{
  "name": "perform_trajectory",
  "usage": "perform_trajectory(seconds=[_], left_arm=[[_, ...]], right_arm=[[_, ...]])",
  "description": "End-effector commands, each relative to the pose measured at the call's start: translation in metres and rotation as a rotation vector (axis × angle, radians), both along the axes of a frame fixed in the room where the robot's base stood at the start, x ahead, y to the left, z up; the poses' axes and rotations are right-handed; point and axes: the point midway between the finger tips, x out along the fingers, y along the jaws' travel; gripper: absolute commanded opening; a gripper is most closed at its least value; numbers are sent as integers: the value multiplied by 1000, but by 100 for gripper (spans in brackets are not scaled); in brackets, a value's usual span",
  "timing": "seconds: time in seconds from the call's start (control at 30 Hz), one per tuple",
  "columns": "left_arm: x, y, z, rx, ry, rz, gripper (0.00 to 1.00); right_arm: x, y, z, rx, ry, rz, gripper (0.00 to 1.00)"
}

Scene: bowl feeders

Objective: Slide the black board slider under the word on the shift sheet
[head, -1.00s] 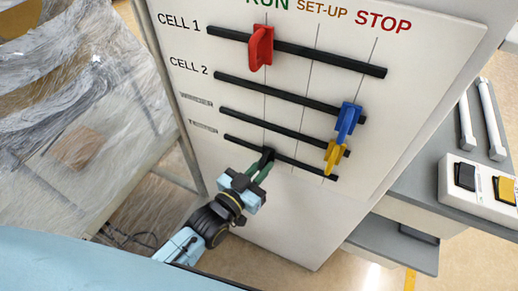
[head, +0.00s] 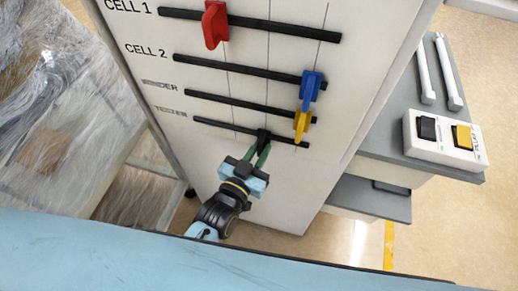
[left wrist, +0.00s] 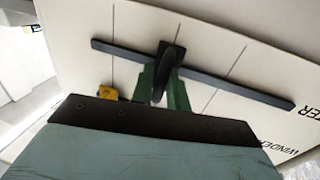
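The black slider (head: 263,136) sits on the lowest track (head: 220,124) of the white board, the row labelled TESTER, at about the middle vertical line. My left gripper (head: 258,152) has its green fingers on both sides of this slider and appears shut on it. In the left wrist view the slider (left wrist: 166,62) stands between the green fingers (left wrist: 163,88), near the middle line. The yellow slider (head: 302,123), blue slider (head: 311,90) and red slider (head: 215,25) are on the tracks above. The column words and the shift sheet are out of view. My right gripper is not in view.
A grey bench (head: 380,140) to the right of the board carries a switch box (head: 445,143) with black and yellow switches and two white bars. Plastic-wrapped goods (head: 50,110) stand at the left. The lower board is clear.

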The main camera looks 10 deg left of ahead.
Motion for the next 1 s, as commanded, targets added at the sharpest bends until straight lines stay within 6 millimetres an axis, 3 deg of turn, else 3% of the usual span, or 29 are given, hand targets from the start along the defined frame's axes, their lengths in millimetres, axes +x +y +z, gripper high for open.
perform_trajectory(seconds=[0.27,0.7,1.0], left_arm=[[-10,4,-1,1,3,1,16],[-97,31,-1,2,4,0,16],[-127,40,0,0,1,0,16]], right_arm=[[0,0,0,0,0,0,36],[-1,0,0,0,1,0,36],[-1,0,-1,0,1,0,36]])
